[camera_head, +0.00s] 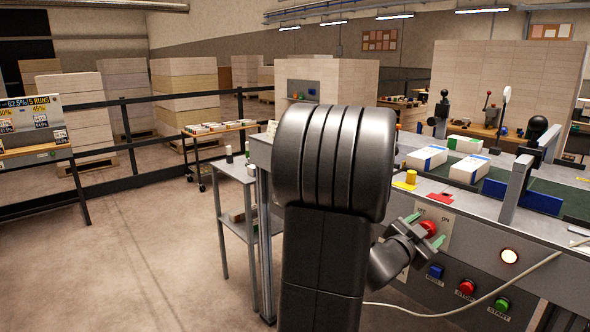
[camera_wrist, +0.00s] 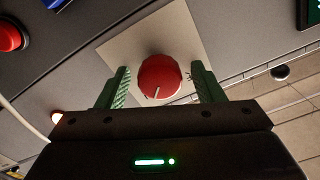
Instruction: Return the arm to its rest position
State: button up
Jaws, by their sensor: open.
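My gripper (camera_head: 424,227) is in front of the machine's front panel, low and right of my own dark arm. In the wrist view my gripper (camera_wrist: 160,88) is open, with one green finger on each side of a red round knob (camera_wrist: 159,77). The knob has a white pointer mark and sits on a pale plate (camera_wrist: 178,27). The fingers stand apart from the knob, and nothing is held. The red knob also shows in the head view (camera_head: 429,228). My arm hides part of the machine and the bench behind it.
The machine (camera_head: 463,222) has a blue button (camera_head: 435,271), a red button (camera_head: 467,287) and a green button (camera_head: 502,304). White reams (camera_head: 468,169) lie on top. A pale cable (camera_head: 440,313) hangs in front. A small side table (camera_head: 236,170) stands left; the floor (camera_head: 150,240) there is clear.

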jog(key=n+p, duration=0.3)
jog(key=shift+r+p, duration=0.15)
jog(key=shift+p, duration=0.25)
jog(key=shift+n+p, duration=0.5)
jog(key=shift+n, duration=0.1)
jog(key=shift+a, duration=0.1)
